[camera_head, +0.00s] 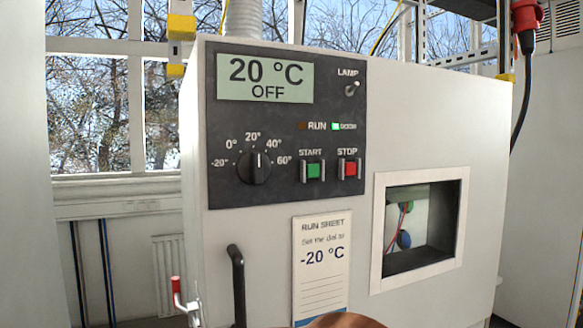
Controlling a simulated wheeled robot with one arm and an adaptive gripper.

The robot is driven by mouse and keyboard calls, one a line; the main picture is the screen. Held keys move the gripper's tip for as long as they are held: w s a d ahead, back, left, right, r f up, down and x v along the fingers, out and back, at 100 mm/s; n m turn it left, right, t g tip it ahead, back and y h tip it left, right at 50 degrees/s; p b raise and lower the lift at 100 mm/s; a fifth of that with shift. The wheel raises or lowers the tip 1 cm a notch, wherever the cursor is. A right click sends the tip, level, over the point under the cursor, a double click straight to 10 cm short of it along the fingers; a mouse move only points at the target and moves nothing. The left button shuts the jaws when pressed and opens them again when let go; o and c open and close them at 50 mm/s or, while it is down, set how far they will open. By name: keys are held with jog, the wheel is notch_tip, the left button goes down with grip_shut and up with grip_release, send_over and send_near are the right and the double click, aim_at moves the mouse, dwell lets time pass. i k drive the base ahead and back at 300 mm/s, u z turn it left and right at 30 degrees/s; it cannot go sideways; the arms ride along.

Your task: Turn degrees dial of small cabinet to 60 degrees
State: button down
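The small cabinet (435,120) is a pale grey box with a dark control panel (225,125) on its front. The black degrees dial (254,168) sits at the panel's lower left, with marks at -20°, 0°, 20°, 40° and 60° around it. Its white pointer line points up, at about the 20° mark. The 60° mark (284,160) is at the dial's right. The display (265,79) reads "20 °C OFF". My gripper is not in view.
Right of the dial are a green START button (313,170) and a red STOP button (350,169). A lamp switch (352,89) is above. A run sheet (320,285) reads "-20 °C". A black handle (238,287) and a small window (420,228) are below. A copper-coloured rounded shape shows at the bottom edge.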

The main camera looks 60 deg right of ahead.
aim_at(253, 166)
jog(key=z, duration=3.7)
jog(key=k, duration=1.05)
jog(key=u, duration=2.1)
